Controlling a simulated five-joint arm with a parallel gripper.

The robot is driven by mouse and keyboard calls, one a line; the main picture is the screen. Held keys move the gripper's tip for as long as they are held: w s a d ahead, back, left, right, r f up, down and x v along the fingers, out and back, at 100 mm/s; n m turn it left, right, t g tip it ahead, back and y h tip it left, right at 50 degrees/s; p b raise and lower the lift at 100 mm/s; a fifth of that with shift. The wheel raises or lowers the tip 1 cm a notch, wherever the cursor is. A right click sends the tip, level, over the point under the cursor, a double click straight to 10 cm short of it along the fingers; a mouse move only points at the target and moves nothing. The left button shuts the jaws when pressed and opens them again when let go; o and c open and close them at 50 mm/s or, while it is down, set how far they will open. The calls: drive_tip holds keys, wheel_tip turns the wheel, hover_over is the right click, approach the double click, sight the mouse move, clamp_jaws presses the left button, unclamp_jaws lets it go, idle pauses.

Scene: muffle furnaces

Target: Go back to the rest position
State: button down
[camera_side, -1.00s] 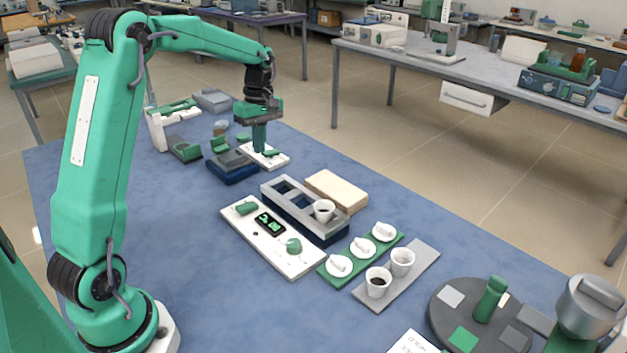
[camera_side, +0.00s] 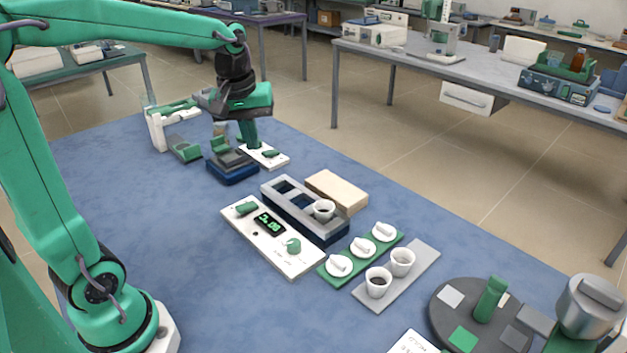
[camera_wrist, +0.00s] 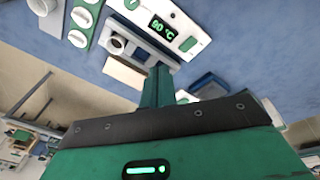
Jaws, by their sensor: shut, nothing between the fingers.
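My gripper (camera_side: 252,146) is at the back of the blue table in the side view, fingers together and empty, pointing down. Its tips overlap the small white switch plate (camera_side: 264,156) in the picture, and appear above the table; the exact gap is hard to tell. In the wrist view my closed fingers (camera_wrist: 158,82) show as one green bar, with nothing held.
A grey rack (camera_side: 273,195) holds one white cup (camera_side: 323,210). Beside it are a beige block (camera_side: 337,190), a green tray (camera_side: 335,278) with several white lids, and two cups on a grey plate (camera_side: 420,262). A dark blue block (camera_side: 232,174) stands near my gripper.

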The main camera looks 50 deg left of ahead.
drive_tip(key=s+d+m+t, duration=0.2)
drive_tip(key=s+d+m, duration=0.2)
drive_tip(key=s+m, duration=0.1)
drive_tip(key=s+d+m+t, duration=0.1)
drive_tip(key=s+d+m, duration=0.2)
drive_tip(key=s, duration=0.5)
drive_tip(key=shift+d+f+m+t, duration=0.35)
drive_tip(key=shift+f+m+t, duration=0.05)
drive_tip(key=shift+m, duration=0.5)
